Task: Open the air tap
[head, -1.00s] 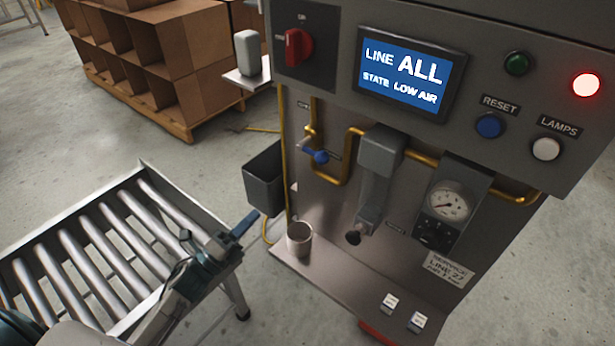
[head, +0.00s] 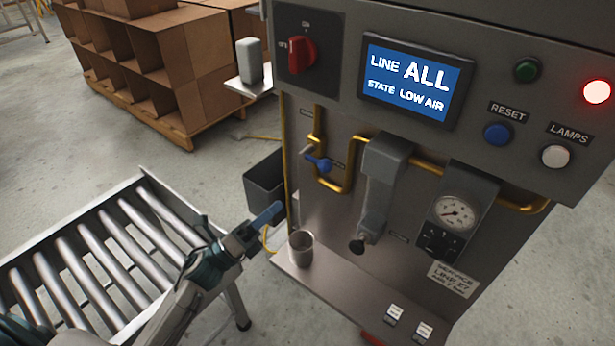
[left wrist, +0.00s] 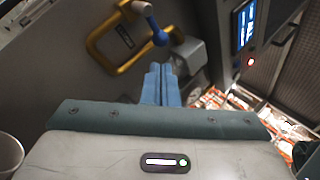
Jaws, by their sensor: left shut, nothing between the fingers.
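The air tap has a blue handle (head: 318,163) and sits on the yellow pipe (head: 327,184) on the grey panel, left of the grey filter housing (head: 383,185). In the left wrist view the blue tap handle (left wrist: 159,37) is at the top, just beyond the fingertips. My left gripper (head: 277,208) is shut and empty, below and left of the tap and apart from it. Its blue fingers lie together in the left wrist view (left wrist: 161,70). The screen (head: 412,82) reads LINE ALL, STATE LOW AIR. My right gripper is not in view.
A metal cup (head: 301,247) stands on the machine's ledge (head: 345,288), close to my left gripper. A dark bin (head: 263,182) hangs behind it. The roller conveyor (head: 90,260) is at the left. A red lamp (head: 596,91) is lit; a gauge (head: 455,213) is at the right.

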